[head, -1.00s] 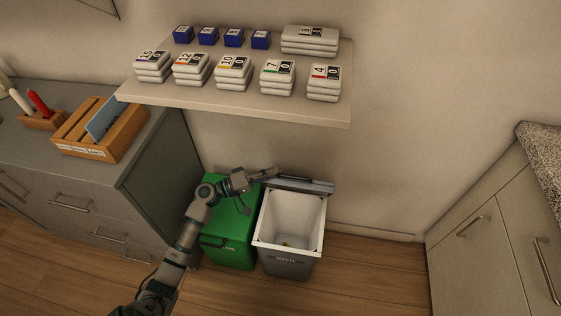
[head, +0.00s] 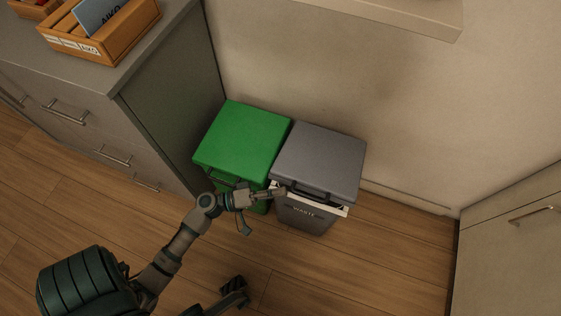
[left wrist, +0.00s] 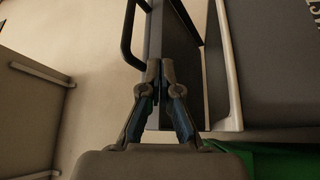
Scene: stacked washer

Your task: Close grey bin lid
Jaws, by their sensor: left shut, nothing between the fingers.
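The grey bin (head: 302,214) stands on the floor against the wall. Its grey lid (head: 322,158) is swung over the top and tilted slightly, with a gap at the front where the white inner rim (head: 342,211) shows. My left gripper (head: 281,192) is at the lid's front left corner, near the dark handle. In the left wrist view, its shut, empty fingers (left wrist: 160,75) are at the lid's edge (left wrist: 180,65), beside the white rim (left wrist: 230,65). I cannot tell whether they touch the lid.
A green bin (head: 243,140) with its lid down stands close on the left. A grey drawer cabinet (head: 165,105) is left of it, and a pale cabinet (head: 515,240) is far right. A shelf edge (head: 400,15) hangs above. The wooden floor in front right is clear.

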